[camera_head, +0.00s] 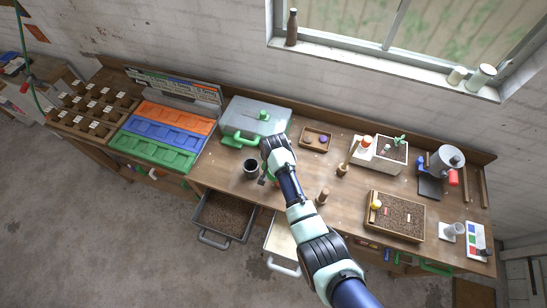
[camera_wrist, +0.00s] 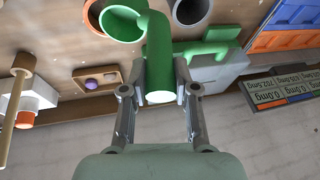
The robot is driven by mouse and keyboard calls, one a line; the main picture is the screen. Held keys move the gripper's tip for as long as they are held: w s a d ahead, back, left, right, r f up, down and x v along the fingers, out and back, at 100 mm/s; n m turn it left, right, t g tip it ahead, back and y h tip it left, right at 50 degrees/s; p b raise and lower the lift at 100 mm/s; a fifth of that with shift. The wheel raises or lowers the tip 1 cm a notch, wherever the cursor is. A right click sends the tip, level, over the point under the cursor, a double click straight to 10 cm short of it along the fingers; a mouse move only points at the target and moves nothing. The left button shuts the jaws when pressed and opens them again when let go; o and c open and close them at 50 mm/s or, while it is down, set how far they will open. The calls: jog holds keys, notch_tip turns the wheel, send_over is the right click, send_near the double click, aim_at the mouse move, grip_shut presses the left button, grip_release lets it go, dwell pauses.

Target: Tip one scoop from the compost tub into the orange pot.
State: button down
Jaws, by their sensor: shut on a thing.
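My gripper (camera_wrist: 160,90) is shut on the green handle of a scoop (camera_wrist: 158,45). The scoop's round cup (camera_wrist: 103,23) is at the top left of the wrist view, and its inside looks brown; whether that is compost I cannot tell. An orange rim, likely the orange pot (camera_wrist: 90,14), shows partly behind the cup; in the head view my arm mostly hides that area. In the head view my gripper (camera_head: 268,150) is above the bench, in front of a grey lidded box (camera_head: 258,115). I cannot tell whether this box is the compost tub.
A dark pot (camera_head: 251,170) stands left of my gripper. A green fitting (camera_head: 238,138) is by the grey box. A wooden tray (camera_head: 316,139) with a purple ball lies to the right. An open drawer (camera_head: 223,216) holds brown grains. A soil-filled tray (camera_head: 396,215) is farther right.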

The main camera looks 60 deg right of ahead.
jog(key=shift+s, duration=0.1)
jog(key=shift+r+p, duration=0.5)
jog(key=shift+r, duration=2)
